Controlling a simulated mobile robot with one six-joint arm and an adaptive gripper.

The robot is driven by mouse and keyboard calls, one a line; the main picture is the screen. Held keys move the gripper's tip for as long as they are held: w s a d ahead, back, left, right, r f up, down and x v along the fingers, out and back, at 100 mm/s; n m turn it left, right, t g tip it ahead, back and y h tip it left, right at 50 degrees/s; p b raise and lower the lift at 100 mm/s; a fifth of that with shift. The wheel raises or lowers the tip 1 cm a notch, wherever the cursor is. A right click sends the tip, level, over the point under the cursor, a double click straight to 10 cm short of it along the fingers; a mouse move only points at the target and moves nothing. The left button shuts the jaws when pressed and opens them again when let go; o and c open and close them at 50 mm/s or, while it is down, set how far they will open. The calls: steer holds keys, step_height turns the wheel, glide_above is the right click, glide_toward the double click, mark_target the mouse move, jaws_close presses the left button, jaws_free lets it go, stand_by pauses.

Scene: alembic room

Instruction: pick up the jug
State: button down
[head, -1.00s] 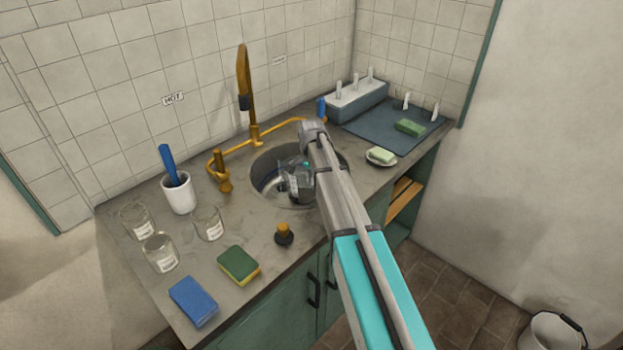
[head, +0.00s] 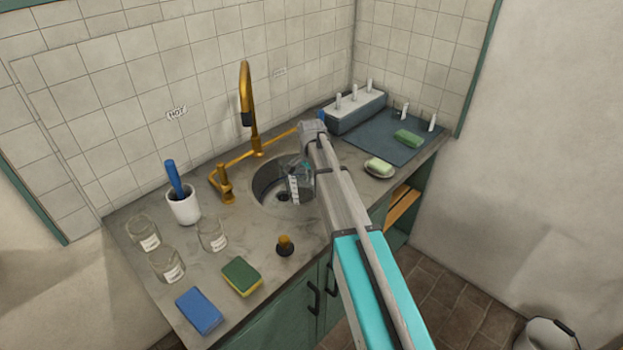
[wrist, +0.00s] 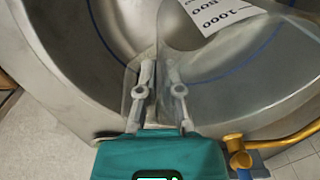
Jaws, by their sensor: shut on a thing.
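The jug (head: 293,186) is clear, with a white scale label, and shows over the round metal sink (head: 262,177) in the head view. In the wrist view the label of the jug (wrist: 215,14) reads 1000 and 800 near the top edge. My gripper (wrist: 159,72) is shut on a clear part of the jug, with one finger on each side. In the head view my arm hides most of the gripper and the jug's right side. I cannot tell how far the jug's base is from the sink floor.
The brass tap (head: 247,110) rises behind the sink. Several glass jars (head: 168,267), a white cup with a blue-handled tool (head: 184,206), a blue sponge (head: 199,311) and a green sponge (head: 241,277) stand left. A soap dish (head: 379,168) and dark mat (head: 385,135) lie right.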

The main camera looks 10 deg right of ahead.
steer(key=shift+r+p, duration=0.85)
steer(key=shift+r, duration=0.2)
steer(key=shift+r+p, duration=0.3)
